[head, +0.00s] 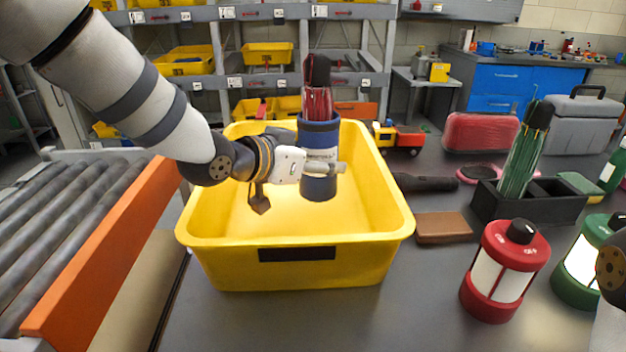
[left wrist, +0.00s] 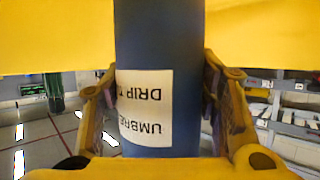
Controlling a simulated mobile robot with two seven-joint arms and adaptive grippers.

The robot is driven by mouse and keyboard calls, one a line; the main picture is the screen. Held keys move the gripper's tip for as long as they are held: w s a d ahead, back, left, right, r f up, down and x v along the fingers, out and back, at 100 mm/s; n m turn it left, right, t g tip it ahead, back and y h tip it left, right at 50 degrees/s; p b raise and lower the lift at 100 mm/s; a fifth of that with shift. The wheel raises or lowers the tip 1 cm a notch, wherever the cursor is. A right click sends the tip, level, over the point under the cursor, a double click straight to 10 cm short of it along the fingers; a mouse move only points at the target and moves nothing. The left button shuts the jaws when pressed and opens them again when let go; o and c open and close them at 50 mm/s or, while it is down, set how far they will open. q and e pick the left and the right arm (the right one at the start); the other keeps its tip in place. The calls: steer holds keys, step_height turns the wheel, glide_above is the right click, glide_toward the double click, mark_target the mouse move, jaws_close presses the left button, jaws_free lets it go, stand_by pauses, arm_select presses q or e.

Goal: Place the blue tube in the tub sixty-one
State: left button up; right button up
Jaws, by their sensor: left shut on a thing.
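A blue tube (head: 318,186) with a white label and dark red umbrella-like contents sticking out of its top is upright over the large yellow tub (head: 300,237). My left gripper (head: 322,168) is shut on the tube's middle. In the left wrist view the blue tube (left wrist: 158,50) stands between both fingers, its label partly readable as "DRIP" and "UMBRE". The tub's front plate is dark and shows no readable number. Whether the tube's base touches the tub floor cannot be told. My right gripper is not in view; only part of my right arm shows at the right edge.
A roller conveyor (head: 70,215) with an orange side rail is at left. Right of the tub lie a brown wallet-like item (head: 443,228), a black divided holder (head: 540,204), a red lantern (head: 505,270) and a green lantern (head: 583,263). A toy truck (head: 400,138) stands behind.

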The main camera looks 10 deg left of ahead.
arm_select(q)
steer(key=shift+w+a+f, duration=0.3)
steer(key=shift+f, duration=0.15)
steer(key=f, duration=0.4)
steer(key=shift+w+a+b, duration=0.3)
steer(key=shift+a+b, duration=0.05)
steer(key=shift+a, duration=0.05)
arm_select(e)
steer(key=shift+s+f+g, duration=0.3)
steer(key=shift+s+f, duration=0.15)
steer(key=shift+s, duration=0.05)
arm_select(q)
steer(key=shift+f, duration=0.15)
steer(key=o, duration=1.3)
